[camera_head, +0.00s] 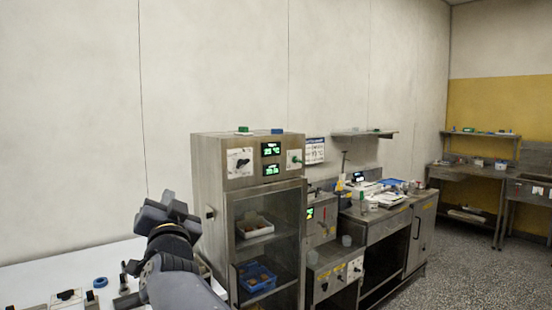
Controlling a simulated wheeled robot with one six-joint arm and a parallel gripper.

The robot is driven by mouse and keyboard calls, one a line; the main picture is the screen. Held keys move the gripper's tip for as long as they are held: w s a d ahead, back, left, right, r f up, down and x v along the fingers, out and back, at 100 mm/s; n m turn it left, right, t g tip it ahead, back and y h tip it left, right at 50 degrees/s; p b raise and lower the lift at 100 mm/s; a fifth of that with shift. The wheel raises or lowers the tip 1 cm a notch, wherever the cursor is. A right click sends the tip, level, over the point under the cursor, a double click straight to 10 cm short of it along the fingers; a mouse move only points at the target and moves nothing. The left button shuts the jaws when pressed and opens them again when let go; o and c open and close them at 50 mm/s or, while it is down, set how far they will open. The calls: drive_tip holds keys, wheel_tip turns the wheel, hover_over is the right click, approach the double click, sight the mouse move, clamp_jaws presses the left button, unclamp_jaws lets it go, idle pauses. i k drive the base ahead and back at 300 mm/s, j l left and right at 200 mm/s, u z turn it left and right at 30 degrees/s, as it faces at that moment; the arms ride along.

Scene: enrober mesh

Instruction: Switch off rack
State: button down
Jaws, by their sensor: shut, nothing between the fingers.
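The rack is most likely the tall steel cabinet (215,190) in the middle of the head view; I see no label naming it. Its top panel has a black rotary knob on a white plate (240,162), two lit green displays (271,149) and a second switch on a pale plate (295,159). The exact knob settings are too small to read.
Behind its glass door, the cabinet holds a white tray (255,229) and a blue crate (256,277). A white table (40,277) with small parts lies at lower left. A lower steel unit with knobs (339,280) and a cluttered counter stand to the right. Speckled floor (465,270) is open at right.

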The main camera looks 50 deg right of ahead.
sight(294, 160)
drive_tip(key=l+u, duration=0.25)
drive_tip(key=l, duration=3.25)
drive_tip(key=k, duration=0.05)
